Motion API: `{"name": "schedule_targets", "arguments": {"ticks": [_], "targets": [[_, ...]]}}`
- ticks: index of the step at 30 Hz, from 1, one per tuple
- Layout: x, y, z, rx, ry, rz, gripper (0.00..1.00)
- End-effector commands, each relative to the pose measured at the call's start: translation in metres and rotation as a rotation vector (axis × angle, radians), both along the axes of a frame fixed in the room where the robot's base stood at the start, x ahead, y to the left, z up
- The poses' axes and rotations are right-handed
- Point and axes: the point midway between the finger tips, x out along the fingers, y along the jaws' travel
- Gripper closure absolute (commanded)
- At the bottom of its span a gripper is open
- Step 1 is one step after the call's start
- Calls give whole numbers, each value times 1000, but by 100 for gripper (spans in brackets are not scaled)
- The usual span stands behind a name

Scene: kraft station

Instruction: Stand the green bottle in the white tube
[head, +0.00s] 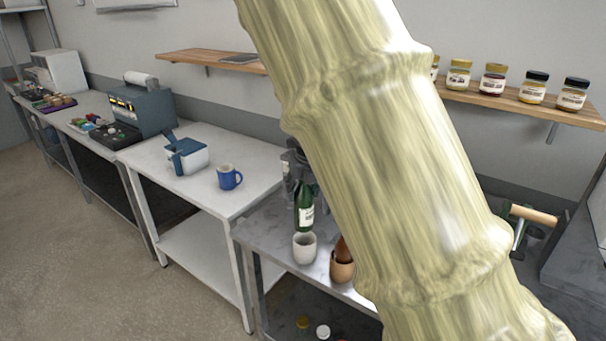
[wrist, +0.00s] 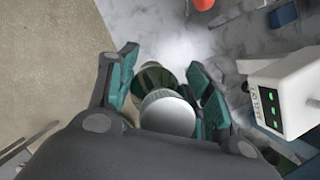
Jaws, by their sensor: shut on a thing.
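The green bottle (head: 304,212) with a pale label is upright over the steel table in the head view. The white tube (head: 304,250) looks like a short white cup and stands directly below it on the table. The bottle's foot meets the tube's rim in the picture; I cannot tell whether it is inside, above or behind. My gripper (wrist: 165,82) is shut on the bottle in the wrist view, teal fingers on both sides of the dark green glass (wrist: 155,77). A pale round disc, seemingly the bottle's top, faces the camera. My arm hides part of the gripper in the head view.
A brown cup (head: 342,268) with a brown thing in it stands right beside the tube. A blue mug (head: 229,177) and a blue-white container (head: 187,157) are on the white table to the left. A white device (wrist: 285,92) with green lights is right in the wrist view.

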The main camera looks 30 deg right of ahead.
Motion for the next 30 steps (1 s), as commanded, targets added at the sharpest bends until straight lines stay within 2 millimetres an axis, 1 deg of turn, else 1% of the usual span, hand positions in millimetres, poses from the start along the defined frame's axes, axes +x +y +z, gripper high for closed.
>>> {"name": "schedule_targets", "arguments": {"ticks": [1,3,11,30], "targets": [[4,-4,5,-2,1,0,100],[6,-7,5,-3,1,1,100],[7,-8,-3,-3,1,0,100],[7,-7,-46,-3,2,0,100]]}}
